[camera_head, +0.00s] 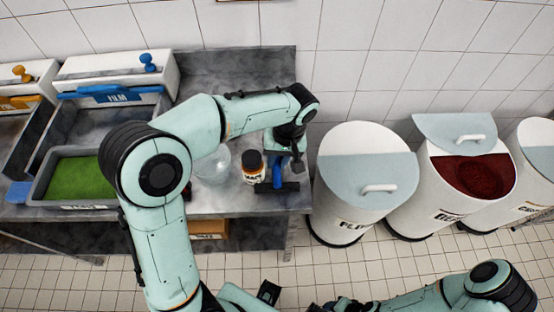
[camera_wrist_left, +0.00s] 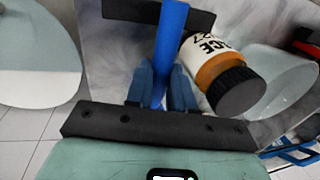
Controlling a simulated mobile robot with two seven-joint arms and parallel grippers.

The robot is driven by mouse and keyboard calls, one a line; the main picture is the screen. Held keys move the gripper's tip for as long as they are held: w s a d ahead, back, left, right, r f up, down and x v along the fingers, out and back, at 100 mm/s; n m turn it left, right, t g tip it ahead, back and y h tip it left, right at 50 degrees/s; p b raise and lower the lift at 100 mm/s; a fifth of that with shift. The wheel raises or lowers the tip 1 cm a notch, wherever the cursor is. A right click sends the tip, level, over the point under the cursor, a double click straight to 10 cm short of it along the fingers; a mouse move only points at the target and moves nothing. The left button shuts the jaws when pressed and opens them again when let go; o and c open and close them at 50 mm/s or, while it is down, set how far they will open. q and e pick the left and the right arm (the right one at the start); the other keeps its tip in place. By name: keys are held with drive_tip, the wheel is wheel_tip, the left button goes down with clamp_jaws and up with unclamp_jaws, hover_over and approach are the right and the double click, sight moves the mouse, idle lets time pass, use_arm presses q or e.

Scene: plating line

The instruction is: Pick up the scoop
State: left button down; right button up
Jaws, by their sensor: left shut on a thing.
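My left gripper (camera_head: 279,172) is at the table's right end, pointing down. In the left wrist view its blue fingers (camera_wrist_left: 162,82) are shut on the blue handle (camera_wrist_left: 171,35) of a tool with a black crossbar (camera_wrist_left: 125,12). The crossbar also shows in the head view (camera_head: 277,188), low over the table's front right part. I cannot tell whether it touches the table. No scoop bowl shows clearly, so I cannot tell whether this tool is the scoop. My right arm lies at the bottom right, and its gripper's jaws cannot be made out.
A dark-lidded jar (camera_head: 252,166) stands close left of the held tool, with a clear bowl (camera_head: 212,168) beyond. A tray of green stuff (camera_head: 46,183) is further left. White bins (camera_head: 350,200) stand right of the table (camera_head: 235,205); one with red contents (camera_head: 478,178) is open.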

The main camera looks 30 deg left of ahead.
sight(277, 160)
use_arm(q)
wheel_tip(277, 160, up, 18)
drive_tip(key=p, duration=0.3)
drive_tip(key=shift+r, duration=0.2)
use_arm(e)
drive_tip(key=w+r, duration=0.1)
drive_tip(key=r, duration=0.1)
drive_tip(key=w+r, duration=0.1)
drive_tip(key=r, duration=0.1)
drive_tip(key=shift+w, duration=0.3)
